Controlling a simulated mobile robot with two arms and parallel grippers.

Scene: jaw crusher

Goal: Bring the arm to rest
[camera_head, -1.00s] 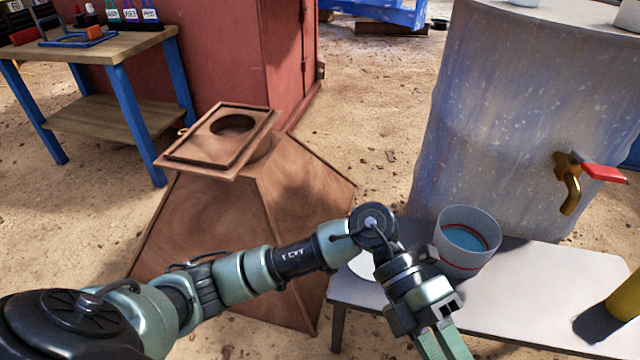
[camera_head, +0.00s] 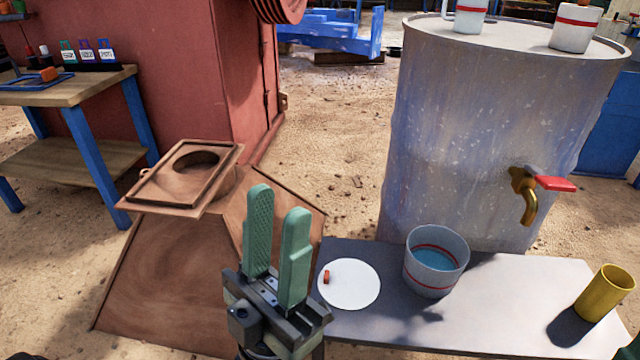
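My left gripper (camera_head: 278,245) is at the lower middle of the head view, in front of the brown hopper (camera_head: 165,275) and left of the bench. Its two green fingers point up, with a clear gap between them and nothing held. The rest of my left arm is mostly below the picture.
A grey bench (camera_head: 490,300) at the lower right holds a white disc (camera_head: 355,287) with a small red piece, a mug of water (camera_head: 436,262) and a yellow cup (camera_head: 604,293). Behind stands a barrel (camera_head: 480,130) with a red-handled tap (camera_head: 530,190). A worktable (camera_head: 75,90) is at left.

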